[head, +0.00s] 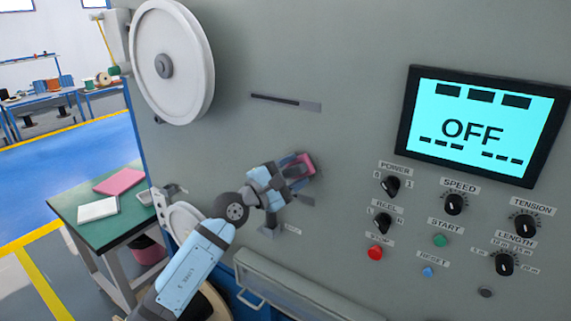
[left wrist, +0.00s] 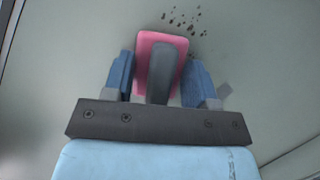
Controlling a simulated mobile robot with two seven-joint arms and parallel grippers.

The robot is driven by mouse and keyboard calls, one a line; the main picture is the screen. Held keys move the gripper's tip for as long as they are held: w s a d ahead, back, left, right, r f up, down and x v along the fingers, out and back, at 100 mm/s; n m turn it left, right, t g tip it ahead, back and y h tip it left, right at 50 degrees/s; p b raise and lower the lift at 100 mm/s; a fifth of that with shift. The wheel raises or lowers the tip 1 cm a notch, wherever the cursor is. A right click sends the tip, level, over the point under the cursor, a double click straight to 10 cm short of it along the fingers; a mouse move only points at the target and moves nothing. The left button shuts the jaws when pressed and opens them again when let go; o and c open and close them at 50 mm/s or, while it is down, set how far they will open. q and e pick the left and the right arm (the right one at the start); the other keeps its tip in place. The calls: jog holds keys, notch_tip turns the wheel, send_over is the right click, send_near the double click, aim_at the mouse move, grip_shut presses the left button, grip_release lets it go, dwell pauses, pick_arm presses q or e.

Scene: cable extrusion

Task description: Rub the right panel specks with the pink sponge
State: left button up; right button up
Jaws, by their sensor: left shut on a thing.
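My left gripper (head: 299,173) is shut on the pink sponge (head: 307,165), which has a grey handle, and holds it at the grey machine panel (head: 340,140). In the left wrist view the pink sponge (left wrist: 146,53) sits between the blue fingers of my left gripper (left wrist: 161,80). Dark brown specks (left wrist: 185,22) show on the panel just beyond the sponge's top edge and beside its upper right. Whether the sponge touches the panel is hard to tell. My right gripper is out of view.
A screen reading OFF (head: 473,131) and several knobs and buttons are on the panel at right. A white reel (head: 188,85) is at upper left. A slot (head: 285,101) is above the gripper. A green table (head: 115,225) holds a pink and a white item. A handled ledge (head: 290,285) juts out below.

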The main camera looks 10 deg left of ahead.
aim_at(311, 171)
pick_arm(q)
jog(key=shift+s+d, duration=0.15)
jog(key=shift+d, duration=0.2)
jog(key=shift+s+d+r+p, duration=0.1)
jog(key=shift+s+d+p, duration=0.1)
jog(key=shift+d+p, duration=0.35)
jog(key=shift+s+d+p, duration=0.15)
jog(key=shift+d+p, duration=0.25)
jog(key=shift+d, duration=0.2)
jog(key=shift+s+d, duration=0.2)
jog(key=shift+d, duration=0.25)
jog(key=shift+s+d+p, duration=0.15)
jog(key=shift+d+p, duration=0.3)
jog(key=shift+p, duration=0.25)
jog(key=shift+s+d, duration=0.25)
jog(key=shift+d, duration=0.25)
jog(key=shift+s+d, duration=0.25)
jog(key=shift+d, duration=0.25)
jog(key=shift+w, duration=0.1)
